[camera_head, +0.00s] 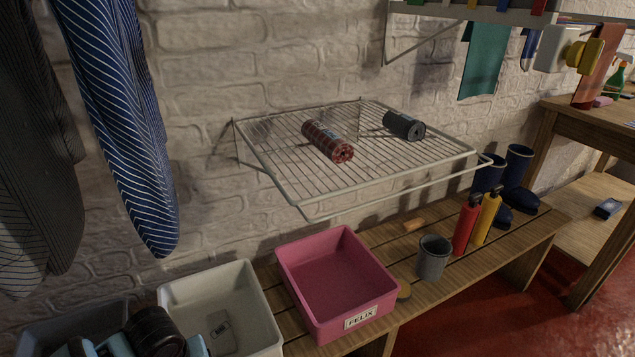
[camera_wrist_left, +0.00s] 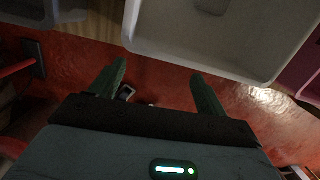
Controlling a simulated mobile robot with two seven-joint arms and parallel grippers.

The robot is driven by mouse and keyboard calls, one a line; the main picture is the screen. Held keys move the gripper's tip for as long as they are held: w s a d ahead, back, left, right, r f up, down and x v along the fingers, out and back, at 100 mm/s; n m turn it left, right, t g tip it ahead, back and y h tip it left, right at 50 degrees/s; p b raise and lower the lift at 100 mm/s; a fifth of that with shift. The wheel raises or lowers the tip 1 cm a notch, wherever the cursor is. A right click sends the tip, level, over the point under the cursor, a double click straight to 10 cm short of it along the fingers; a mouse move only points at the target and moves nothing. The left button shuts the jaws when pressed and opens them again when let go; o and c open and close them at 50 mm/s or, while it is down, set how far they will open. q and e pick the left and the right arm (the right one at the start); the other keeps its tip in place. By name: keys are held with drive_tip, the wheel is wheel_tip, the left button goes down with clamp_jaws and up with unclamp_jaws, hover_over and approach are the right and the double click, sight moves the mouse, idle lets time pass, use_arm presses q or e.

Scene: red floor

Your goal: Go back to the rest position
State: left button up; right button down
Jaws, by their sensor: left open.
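My left gripper shows in the left wrist view (camera_wrist_left: 158,85), its two dark fingers spread apart with nothing between them. It is over the red floor, just in front of the white bin's near wall. In the head view, part of my left arm (camera_head: 155,330) shows at the bottom left, partly in front of the white bin (camera_head: 262,290); the fingers are not clear there. My right gripper is not in view.
A pink box (camera_head: 335,275) labelled FELIX stands on the wooden bench (camera_head: 535,228), beside a grey mug (camera_head: 433,258) and red (camera_head: 467,225) and yellow bottles (camera_head: 487,218). A wire rack (camera_head: 300,190) above holds a red roll (camera_head: 328,141) and a dark roll (camera_head: 404,126).

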use_arm(q)
drive_tip(key=s+d+f+n+t+h, duration=0.2)
drive_tip(key=s+d+f+n+h, duration=0.2)
drive_tip(key=s+d+f+n, duration=0.9)
drive_tip(key=s+a+r+n+t+y, duration=0.1)
drive_tip(key=s+a+n, duration=0.1)
drive_tip(key=s+n, duration=0.65)
drive_tip(key=s+a+r+n+t+y, duration=0.1)
drive_tip(key=s+a+r+n+t, duration=0.15)
drive_tip(key=s+n, duration=0.65)
drive_tip(key=w+r+m+t+p, duration=0.1)
drive_tip(key=w+r+p, duration=0.1)
drive_tip(key=r+p, duration=0.7)
drive_tip(key=w+r+m+t+p, duration=0.1)
drive_tip(key=r+m+p, duration=0.1)
drive_tip(key=r+p, duration=0.6)
drive_tip(key=shift+w+a+r+p, duration=0.35)
drive_tip(key=shift+a+p, duration=0.05)
drive_tip(key=shift+p, duration=0.15)
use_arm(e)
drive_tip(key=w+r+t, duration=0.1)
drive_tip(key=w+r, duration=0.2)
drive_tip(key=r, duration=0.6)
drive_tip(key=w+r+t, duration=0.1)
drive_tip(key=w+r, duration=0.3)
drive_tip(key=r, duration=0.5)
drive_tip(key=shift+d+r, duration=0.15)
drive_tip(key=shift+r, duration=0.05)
